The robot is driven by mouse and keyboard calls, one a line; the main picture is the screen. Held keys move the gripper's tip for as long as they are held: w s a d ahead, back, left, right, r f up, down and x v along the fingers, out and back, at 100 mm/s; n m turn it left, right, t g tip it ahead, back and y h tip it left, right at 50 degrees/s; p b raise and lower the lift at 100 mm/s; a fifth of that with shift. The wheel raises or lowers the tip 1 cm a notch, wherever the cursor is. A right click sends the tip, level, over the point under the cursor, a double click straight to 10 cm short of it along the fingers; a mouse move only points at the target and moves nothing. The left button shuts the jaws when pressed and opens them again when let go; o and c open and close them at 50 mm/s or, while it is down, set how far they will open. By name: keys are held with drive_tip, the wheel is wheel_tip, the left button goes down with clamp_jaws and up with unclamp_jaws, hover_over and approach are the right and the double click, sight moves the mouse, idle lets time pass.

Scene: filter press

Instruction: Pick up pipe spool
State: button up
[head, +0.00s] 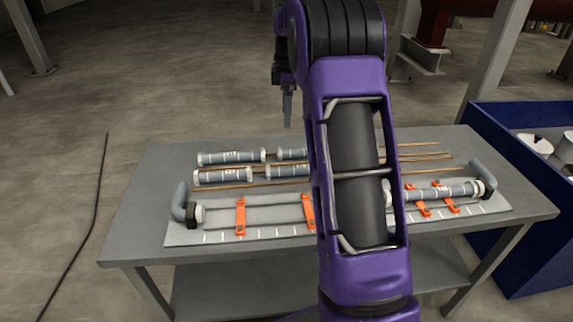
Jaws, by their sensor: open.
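Several grey pipe spools with pale end collars lie on the grey table (150,215). One spool (230,157) is at the back left, and another (222,176) lies just in front of it. Two more, a back one (292,154) and a front one (288,171), are partly hidden behind my purple arm. A further spool (440,191) sits in the right part of the fixture with orange clamps. My gripper (287,122) is open, points down and hangs above the far side of the table, apart from the spools. Its fingers are small and partly overlapped in view.
The fixture plate (270,216) runs along the table front, with orange clamps (240,217) and a grey elbow (180,202) at its left end. Thin brown rods (420,155) lie among the spools. A blue bin (515,150) with white cylindrical parts stands at right. A steel post (495,60) rises behind.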

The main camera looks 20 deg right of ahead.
drive_tip(key=d, duration=0.2)
drive_tip(key=b, duration=0.2)
hover_over(294, 167)
drive_tip(key=shift+n+g, duration=0.3)
drive_tip(key=shift+g, duration=0.1)
drive_tip(key=f, duration=1.3)
drive_tip(key=shift+w+d, duration=0.15)
drive_tip(key=shift+w, duration=0.1)
drive_tip(key=f, duration=0.1)
drive_tip(key=f+b, duration=0.1)
drive_tip(key=f, duration=0.3)
drive_tip(key=shift+s+a+f, duration=0.15)
drive_tip(key=shift+s+a, duration=0.05)
drive_tip(key=shift+s, duration=0.05)
clamp_jaws()
